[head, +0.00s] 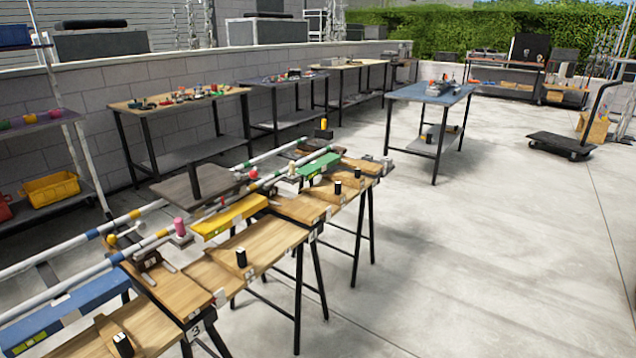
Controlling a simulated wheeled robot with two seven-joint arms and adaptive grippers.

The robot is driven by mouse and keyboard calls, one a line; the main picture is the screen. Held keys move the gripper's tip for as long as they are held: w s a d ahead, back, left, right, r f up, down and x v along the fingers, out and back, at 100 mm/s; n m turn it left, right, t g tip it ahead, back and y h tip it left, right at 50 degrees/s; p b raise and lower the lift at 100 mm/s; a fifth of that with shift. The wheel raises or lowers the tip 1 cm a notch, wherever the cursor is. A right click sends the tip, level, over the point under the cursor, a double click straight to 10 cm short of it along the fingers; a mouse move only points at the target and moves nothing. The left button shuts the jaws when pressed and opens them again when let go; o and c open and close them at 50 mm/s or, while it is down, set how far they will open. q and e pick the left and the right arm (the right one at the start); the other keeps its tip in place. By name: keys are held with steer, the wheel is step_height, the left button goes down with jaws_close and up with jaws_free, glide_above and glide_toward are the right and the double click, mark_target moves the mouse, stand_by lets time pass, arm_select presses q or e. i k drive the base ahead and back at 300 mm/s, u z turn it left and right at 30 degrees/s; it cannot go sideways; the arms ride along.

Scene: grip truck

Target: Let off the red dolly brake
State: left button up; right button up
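A flat grey-brown platform (165,190) with a dark upright post (194,180) sits by two white rails (150,243) with blue and yellow bands. It looks like a dolly on a track. A small reddish spot shows near its near right edge, too small to identify as a brake. A pink cylinder (180,227) stands by the near rail, and a yellow ball knob (112,240) is left of it. I cannot make out any brake lever or its position. Neither of my grippers is in view.
A black push cart (560,145) and a blue-topped table (430,93) stand farther back. Concrete floor at right is clear.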

mark_target(252, 174)
steer(key=z, duration=0.85)
steer(key=i, duration=1.15)
steer(key=u, duration=1.4)
steer(key=i, duration=0.8)
steer(key=u, duration=0.75)
